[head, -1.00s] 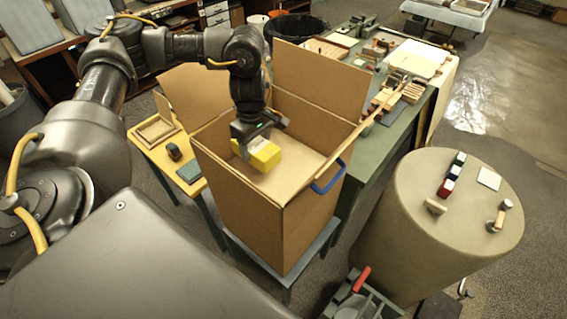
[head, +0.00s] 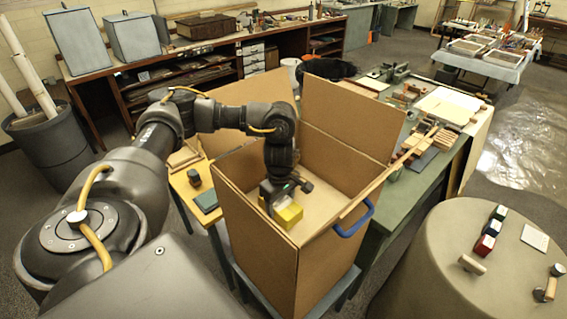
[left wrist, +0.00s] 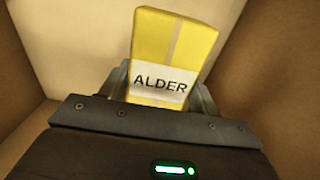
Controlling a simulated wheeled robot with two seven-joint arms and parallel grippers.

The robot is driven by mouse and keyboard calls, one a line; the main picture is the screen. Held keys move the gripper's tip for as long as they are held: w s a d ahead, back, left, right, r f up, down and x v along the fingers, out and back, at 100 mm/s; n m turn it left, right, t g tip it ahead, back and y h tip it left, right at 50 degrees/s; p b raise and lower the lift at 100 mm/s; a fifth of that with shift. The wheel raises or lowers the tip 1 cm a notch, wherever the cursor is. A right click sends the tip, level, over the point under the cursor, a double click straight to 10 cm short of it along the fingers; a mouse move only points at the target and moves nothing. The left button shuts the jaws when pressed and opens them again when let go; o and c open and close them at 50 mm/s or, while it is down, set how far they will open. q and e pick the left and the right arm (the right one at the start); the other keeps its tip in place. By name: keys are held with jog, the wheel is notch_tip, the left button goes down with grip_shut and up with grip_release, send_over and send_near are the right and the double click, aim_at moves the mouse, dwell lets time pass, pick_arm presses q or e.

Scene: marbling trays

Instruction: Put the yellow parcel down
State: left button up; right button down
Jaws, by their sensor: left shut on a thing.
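The yellow parcel (head: 288,216) is a small block with a white label. In the left wrist view the parcel (left wrist: 172,45) shows the word ALDER on its label and sits between my finger pads. My left gripper (head: 276,200) is shut on it and reaches down inside the open cardboard box (head: 255,232). The box walls surround the parcel. In the head view I cannot tell whether the parcel touches the box floor. My right gripper is not in view.
The box has raised flaps (head: 352,120) and a blue handle (head: 354,218), and stands on a low stand. A green table (head: 408,185) with wood pieces is to its right. A round drum-like table (head: 450,250) with small blocks stands at the front right.

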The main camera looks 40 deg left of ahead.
pick_arm(q)
jog(key=shift+w+f, duration=0.15)
jog(key=shift+f, duration=0.8)
jog(key=shift+s+d+f, duration=0.1)
jog(key=shift+s+f, duration=0.1)
jog(key=shift+f, duration=0.95)
jog(key=shift+w+f, duration=0.15)
jog(key=shift+f, duration=0.35)
jog(key=shift+f+b, duration=0.1)
jog(key=shift+b, duration=0.3)
jog(key=o, duration=1.3)
